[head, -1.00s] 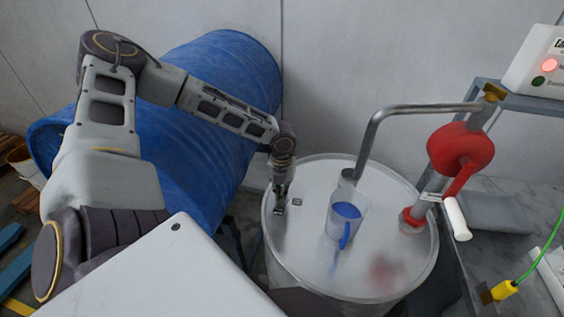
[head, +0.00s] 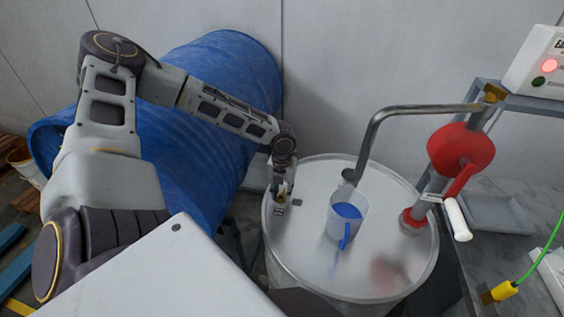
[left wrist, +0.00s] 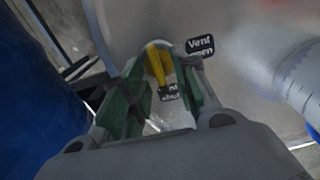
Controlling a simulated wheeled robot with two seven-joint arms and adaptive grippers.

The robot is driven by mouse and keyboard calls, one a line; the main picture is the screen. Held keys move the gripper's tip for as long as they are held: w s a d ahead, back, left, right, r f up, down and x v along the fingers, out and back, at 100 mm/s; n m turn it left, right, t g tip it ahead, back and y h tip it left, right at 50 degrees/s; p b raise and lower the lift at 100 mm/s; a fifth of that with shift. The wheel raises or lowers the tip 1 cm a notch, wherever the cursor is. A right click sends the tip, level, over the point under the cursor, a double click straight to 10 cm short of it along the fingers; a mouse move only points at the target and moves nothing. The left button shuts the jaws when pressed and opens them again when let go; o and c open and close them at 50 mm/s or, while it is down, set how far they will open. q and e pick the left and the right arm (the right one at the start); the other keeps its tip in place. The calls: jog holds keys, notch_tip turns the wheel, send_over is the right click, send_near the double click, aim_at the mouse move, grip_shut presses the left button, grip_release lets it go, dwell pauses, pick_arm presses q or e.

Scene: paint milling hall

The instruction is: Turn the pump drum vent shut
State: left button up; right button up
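The yellow vent handle (left wrist: 158,66) shows in the left wrist view between the green-padded fingers of my left gripper (left wrist: 162,98). Gaps show beside the handle, and the fingers look open around it. The handle's lower end is near a small black label ending in "shut" (left wrist: 171,92); a "Vent open" label (left wrist: 200,46) lies to the upper right. In the head view my left gripper (head: 281,194) points down at the left edge of the pump drum's lid (head: 305,250) and hides most of the vent. My right gripper is not in view.
A measuring jug with blue contents (head: 346,212) stands on the lid. A red hand pump (head: 460,150) with a bent metal pipe rises from the lid's right side. A large blue drum (head: 225,75) lies behind my left arm. A bench (head: 490,255) is at right.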

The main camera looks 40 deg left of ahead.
aim_at(282, 194)
pick_arm(q)
jog(key=shift+r, duration=0.1)
notch_tip(282, 194, up, 12)
dwell(1.3)
dwell(0.7)
